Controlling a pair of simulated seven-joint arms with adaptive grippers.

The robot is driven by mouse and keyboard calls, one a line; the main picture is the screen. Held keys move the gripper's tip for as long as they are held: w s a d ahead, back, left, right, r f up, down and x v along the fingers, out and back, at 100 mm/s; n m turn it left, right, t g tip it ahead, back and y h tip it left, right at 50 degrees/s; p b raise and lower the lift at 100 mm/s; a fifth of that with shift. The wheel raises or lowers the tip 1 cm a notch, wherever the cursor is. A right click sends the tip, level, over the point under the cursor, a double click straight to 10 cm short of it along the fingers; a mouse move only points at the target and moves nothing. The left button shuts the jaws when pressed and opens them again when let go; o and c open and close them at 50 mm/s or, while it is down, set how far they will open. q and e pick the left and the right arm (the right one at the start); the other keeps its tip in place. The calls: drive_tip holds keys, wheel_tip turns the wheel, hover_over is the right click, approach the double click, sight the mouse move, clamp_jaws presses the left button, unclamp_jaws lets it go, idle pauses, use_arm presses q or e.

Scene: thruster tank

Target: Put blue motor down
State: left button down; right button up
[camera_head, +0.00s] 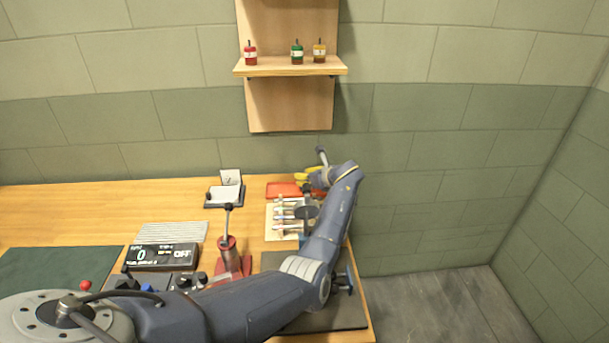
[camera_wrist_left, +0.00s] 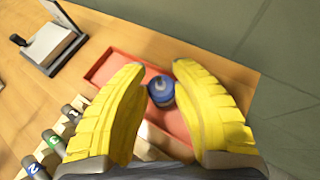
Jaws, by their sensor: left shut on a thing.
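The blue motor (camera_wrist_left: 162,93) is a small blue cylinder, seen from above in the left wrist view. My left gripper (camera_wrist_left: 161,75) has its yellow fingers shut on the motor, one finger on each side. The motor is over the red tray (camera_wrist_left: 118,66); I cannot tell whether it touches the tray floor. In the head view my left gripper (camera_head: 313,176) is at the right end of the red tray (camera_head: 283,190), and my arm hides the motor. My right gripper is not in view.
A rack (camera_head: 272,222) with several numbered cylinders is in front of the tray. A dark stand with a white card (camera_head: 226,193) is to its left. Red, green and yellow bottles (camera_head: 297,52) stand on the wall shelf (camera_head: 290,68). The wall is close behind.

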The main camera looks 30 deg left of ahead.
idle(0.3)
use_arm(q)
drive_tip(key=c, duration=1.1)
unclamp_jaws()
drive_tip(key=shift+f, duration=0.1)
drive_tip(key=v, duration=1.2)
